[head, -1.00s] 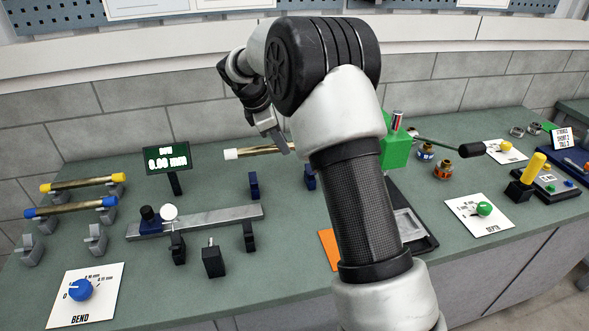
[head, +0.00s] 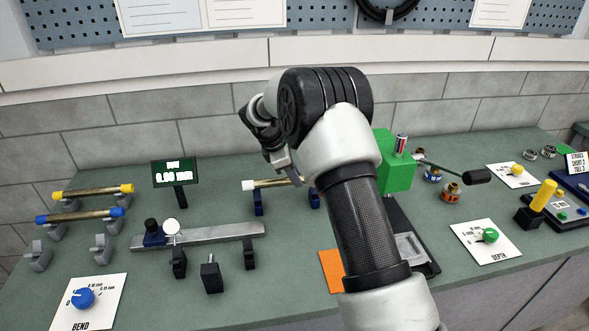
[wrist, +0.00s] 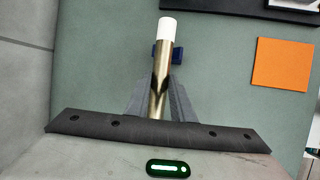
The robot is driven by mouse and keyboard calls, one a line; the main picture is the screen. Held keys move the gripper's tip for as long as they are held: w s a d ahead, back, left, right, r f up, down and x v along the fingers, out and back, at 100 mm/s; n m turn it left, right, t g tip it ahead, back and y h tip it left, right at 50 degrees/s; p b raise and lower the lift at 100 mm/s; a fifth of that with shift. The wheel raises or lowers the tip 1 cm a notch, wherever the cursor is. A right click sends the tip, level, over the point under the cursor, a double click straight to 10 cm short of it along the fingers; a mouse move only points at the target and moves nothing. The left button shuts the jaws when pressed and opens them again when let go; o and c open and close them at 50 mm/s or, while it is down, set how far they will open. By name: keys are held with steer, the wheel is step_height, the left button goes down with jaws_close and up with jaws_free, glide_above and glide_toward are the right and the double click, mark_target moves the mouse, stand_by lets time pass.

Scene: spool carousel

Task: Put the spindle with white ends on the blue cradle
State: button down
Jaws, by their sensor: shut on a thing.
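The brass spindle with white ends (head: 268,183) is held between the fingers of my gripper (head: 291,176). In the wrist view the spindle (wrist: 162,60) runs up from between the fingers (wrist: 162,95), one white end (wrist: 167,28) showing; its other end is hidden. The blue cradle has a left post (head: 258,205) and a right post (head: 314,200). The spindle is lined up over the left post, which shows on both sides of it in the wrist view (wrist: 178,55). I cannot tell whether it touches the posts.
Yellow-ended (head: 93,191) and blue-ended (head: 80,216) spindles lie on grey cradles at the left. A grey rail (head: 215,234) with a dial gauge and black posts lies in front. A green block (head: 398,172) stands right of my arm, and an orange square (head: 331,270) lies nearer.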

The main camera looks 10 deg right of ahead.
steer(key=shift+f, duration=1.65)
steer(key=shift+f, duration=0.1)
steer(key=c, duration=1.5)
jaws_free()
steer(key=shift+f, duration=0.15)
steer(key=shift+c, duration=0.2)
